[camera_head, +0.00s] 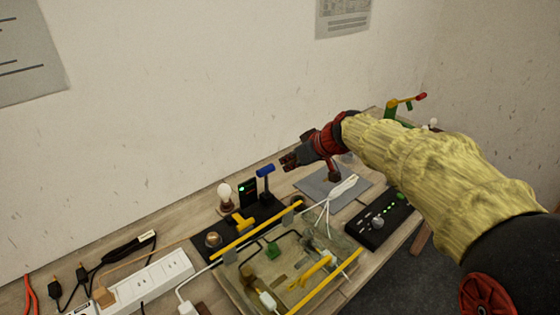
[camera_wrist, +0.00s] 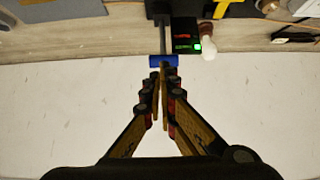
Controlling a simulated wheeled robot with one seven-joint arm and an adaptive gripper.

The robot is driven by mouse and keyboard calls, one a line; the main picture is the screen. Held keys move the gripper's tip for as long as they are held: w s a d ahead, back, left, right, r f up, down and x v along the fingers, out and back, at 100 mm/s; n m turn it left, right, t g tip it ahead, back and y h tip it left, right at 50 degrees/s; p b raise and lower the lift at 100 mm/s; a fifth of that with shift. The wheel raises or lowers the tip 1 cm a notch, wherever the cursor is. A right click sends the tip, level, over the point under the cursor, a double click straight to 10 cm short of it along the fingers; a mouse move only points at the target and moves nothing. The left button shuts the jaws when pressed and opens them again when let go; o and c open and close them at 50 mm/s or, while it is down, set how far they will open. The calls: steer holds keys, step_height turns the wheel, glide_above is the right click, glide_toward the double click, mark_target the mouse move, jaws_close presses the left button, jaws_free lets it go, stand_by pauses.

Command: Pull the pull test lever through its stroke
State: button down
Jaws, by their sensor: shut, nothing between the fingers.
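The pull test lever appears to be the blue-handled lever (camera_head: 265,171) on a dark upright post, beside a small black box with a green light (camera_head: 248,190). My gripper (camera_head: 287,161) is above and to the right of the blue handle in the head view. In the wrist view, the blue handle (camera_wrist: 163,61) lies across the shaft just beyond my fingertips (camera_wrist: 161,70). The fingers are shut and hold nothing. The tips overlap the handle's edge in that view; I cannot tell whether they touch it.
A bulb (camera_head: 225,193) and a yellow T-shaped handle (camera_head: 241,222) stand near the lever. A clear-covered tray with yellow rails (camera_head: 310,285) is in front. A black control box (camera_head: 383,221) is at right, a white power strip (camera_head: 150,279) at left. The wall rises behind.

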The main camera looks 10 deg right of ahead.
steer(key=shift+s+d+r, duration=0.5)
steer(key=shift+s+r, duration=0.05)
steer(key=shift+s, duration=0.25)
steer(key=s+d+f+m+g+h, duration=0.1)
steer(key=s+f+m+g, duration=0.15)
steer(key=s, duration=0.45)
steer(key=s+d+f+m+g+h, duration=0.1)
steer(key=s+d+f+m, duration=0.2)
steer(key=s, duration=0.4)
steer(key=s+d+r+t+h, duration=0.1)
steer(key=s, duration=0.9)
steer(key=s+d+m+h, duration=0.1)
steer(key=s+d+h, duration=0.1)
steer(key=s, duration=0.9)
steer(key=shift+d+r+t, duration=0.2)
steer(key=shift+r+t, duration=0.15)
steer(key=shift+r, duration=0.05)
